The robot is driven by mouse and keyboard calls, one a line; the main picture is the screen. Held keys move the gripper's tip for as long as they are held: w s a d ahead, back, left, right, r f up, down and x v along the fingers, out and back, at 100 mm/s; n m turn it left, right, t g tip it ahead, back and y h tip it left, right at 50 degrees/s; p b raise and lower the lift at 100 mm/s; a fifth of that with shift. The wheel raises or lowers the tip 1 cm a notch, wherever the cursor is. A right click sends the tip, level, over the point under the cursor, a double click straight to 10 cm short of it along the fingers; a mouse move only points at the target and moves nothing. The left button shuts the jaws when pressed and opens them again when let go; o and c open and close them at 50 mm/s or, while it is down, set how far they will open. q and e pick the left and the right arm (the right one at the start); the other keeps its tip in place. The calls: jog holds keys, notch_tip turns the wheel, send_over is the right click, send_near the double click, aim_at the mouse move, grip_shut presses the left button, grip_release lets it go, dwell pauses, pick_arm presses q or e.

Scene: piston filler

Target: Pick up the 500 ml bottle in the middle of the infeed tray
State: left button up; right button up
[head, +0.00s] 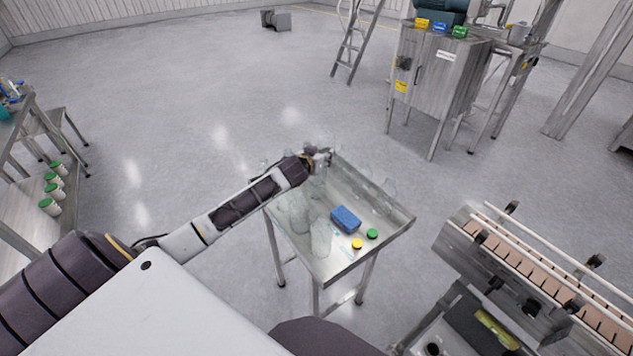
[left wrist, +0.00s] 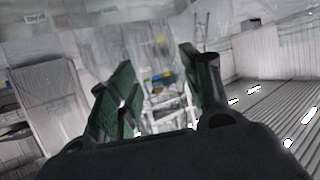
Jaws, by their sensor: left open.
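The infeed tray (head: 368,253) is a metal table with raised rims, in the middle of the head view. Several clear bottles stand on it, faint against the metal. One bottle (head: 318,183) is just below my left gripper, two others (head: 299,214) (head: 320,238) stand nearer the front left rim, and more are faint at the right. I cannot read sizes. My left gripper (head: 322,157) is over the tray's far part, open. In the left wrist view its green-padded fingers (left wrist: 160,88) are apart, with blurred clear shapes beyond; I cannot tell whether a bottle is between them.
A blue sponge-like block (head: 345,219), a yellow cap (head: 357,244) and a green cap (head: 373,233) lie on the tray. A conveyor (head: 540,270) is at right, the filler cabinet (head: 440,75) behind, a shelf (head: 40,200) at left.

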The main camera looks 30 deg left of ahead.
pick_arm(q)
jog(key=shift+s+f, duration=0.1)
jog(key=shift+f, duration=0.1)
grip_shut()
jog(key=shift+f, duration=0.1)
jog(key=shift+s+f, duration=0.1)
notch_tip(320, 180, up, 11)
jog(key=shift+w+f, duration=0.15)
jog(key=shift+w, duration=0.05)
dwell(0.5)
dwell(0.3)
